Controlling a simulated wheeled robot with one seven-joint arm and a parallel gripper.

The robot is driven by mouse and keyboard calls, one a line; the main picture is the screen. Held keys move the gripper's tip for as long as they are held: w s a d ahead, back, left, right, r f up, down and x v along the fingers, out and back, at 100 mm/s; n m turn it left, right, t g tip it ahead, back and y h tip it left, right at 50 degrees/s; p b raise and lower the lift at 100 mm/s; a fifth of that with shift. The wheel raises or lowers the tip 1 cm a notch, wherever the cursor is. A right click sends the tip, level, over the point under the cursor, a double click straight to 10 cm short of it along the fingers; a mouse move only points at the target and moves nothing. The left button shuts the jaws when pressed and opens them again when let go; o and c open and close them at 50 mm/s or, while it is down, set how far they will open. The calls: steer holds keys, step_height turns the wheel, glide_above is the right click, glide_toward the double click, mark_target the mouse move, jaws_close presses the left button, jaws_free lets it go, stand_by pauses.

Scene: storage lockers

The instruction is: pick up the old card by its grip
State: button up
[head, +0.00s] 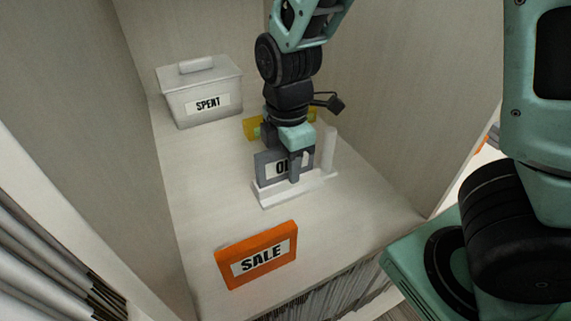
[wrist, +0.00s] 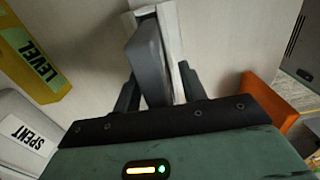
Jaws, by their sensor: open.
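The old card (head: 263,167) is a grey plate with a white label, partly covered, so only "OL" or so reads. It stands upright in a white holder (head: 290,192) on the shelf. My gripper (head: 288,158) is over the card from above, with one dark finger in front of its face. In the wrist view, the grey card (wrist: 147,60) lies between the two dark fingers of my open gripper (wrist: 160,90), with the white holder (wrist: 172,35) alongside. I cannot tell whether either finger touches it. The card's grip cannot be clearly made out.
A white lidded box marked SPENT (head: 200,95) stands at the back left. A yellow piece marked LEVEL (wrist: 38,62) is behind my gripper. A white post (head: 328,150) rises right of the holder. Locker walls enclose the shelf.

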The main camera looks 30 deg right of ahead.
jaws_close()
steer(key=shift+r, duration=0.1)
